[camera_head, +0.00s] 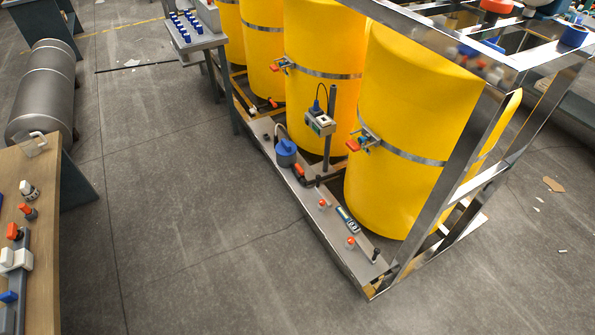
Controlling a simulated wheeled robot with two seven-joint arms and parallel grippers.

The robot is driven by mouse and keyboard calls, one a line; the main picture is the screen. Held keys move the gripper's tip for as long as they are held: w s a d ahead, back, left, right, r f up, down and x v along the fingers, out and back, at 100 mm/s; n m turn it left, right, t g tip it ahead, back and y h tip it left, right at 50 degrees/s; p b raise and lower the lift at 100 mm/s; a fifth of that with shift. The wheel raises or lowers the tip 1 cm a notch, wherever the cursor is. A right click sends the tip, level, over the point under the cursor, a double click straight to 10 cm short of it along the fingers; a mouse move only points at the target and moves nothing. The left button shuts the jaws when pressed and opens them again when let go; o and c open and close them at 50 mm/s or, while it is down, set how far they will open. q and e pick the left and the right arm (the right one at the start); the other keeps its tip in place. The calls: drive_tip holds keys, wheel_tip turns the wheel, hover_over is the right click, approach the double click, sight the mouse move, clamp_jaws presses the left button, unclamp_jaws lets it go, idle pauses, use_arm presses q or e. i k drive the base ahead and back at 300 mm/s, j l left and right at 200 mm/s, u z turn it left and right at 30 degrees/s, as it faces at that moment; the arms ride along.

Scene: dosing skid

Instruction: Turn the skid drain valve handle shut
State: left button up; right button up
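The dosing skid (330,238) is a low metal base with a steel frame around several yellow drums (410,120). Several valve handles show, and I cannot tell which is the drain valve's. An orange-red handle (299,171) lies low on the skid base beside a blue pump-like unit (286,152). Red knobs stand on the front ledge, one in the middle (322,203) and one nearer the right end (350,242). Red-handled valves sit on the drum bands, one on the near drum (353,145) and one farther back (275,67). Neither of my grippers is in view.
A wooden bench (45,225) with fittings stands at the left edge. A grey cylindrical tank (45,90) lies behind it. A small table with blue-capped bottles (186,28) adjoins the skid's far end. The concrete floor (190,220) between bench and skid is clear.

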sight(300, 171)
drive_tip(key=i+j+z, duration=0.1)
drive_tip(key=z, duration=0.3)
drive_tip(key=i+j+z, duration=0.45)
drive_tip(key=j, duration=0.15)
drive_tip(key=i+j+z, duration=0.2)
drive_tip(key=j, duration=0.15)
drive_tip(key=j+z, duration=0.25)
drive_tip(key=j, duration=0.1)
